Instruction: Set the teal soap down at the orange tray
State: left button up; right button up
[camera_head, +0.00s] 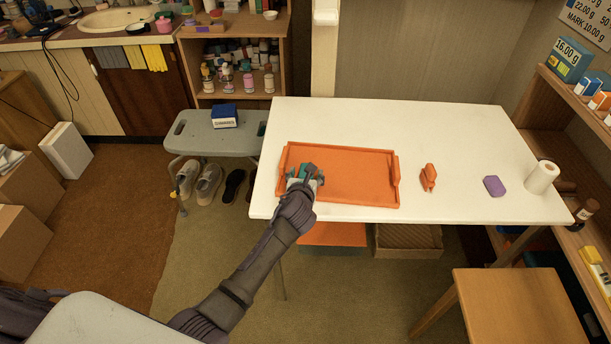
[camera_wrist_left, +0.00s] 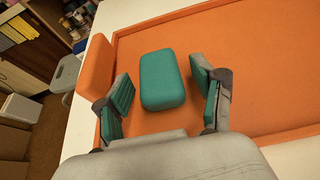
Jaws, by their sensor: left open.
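The orange tray (camera_head: 355,175) lies on the white table, left of its middle. It also fills much of the left wrist view (camera_wrist_left: 250,75). The teal soap (camera_wrist_left: 162,80) is a rounded block on the tray, near the tray's left end. In the head view my gripper mostly hides the soap. My left gripper (camera_head: 304,172) is over the tray's left part. In the left wrist view its teal-padded fingers (camera_wrist_left: 163,100) are open, one on each side of the soap, with gaps between pads and soap. My right gripper is not in view.
On the white table (camera_head: 450,140), right of the tray, are an orange object (camera_head: 428,177), a purple block (camera_head: 494,186) and a paper roll (camera_head: 541,177). A grey stool (camera_head: 200,135) with a blue box (camera_head: 224,116) stands left. The table's back right is clear.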

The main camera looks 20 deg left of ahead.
pick_arm(q)
jog(key=shift+r, duration=0.25)
jog(key=p+v, duration=0.2)
jog(key=v, duration=1)
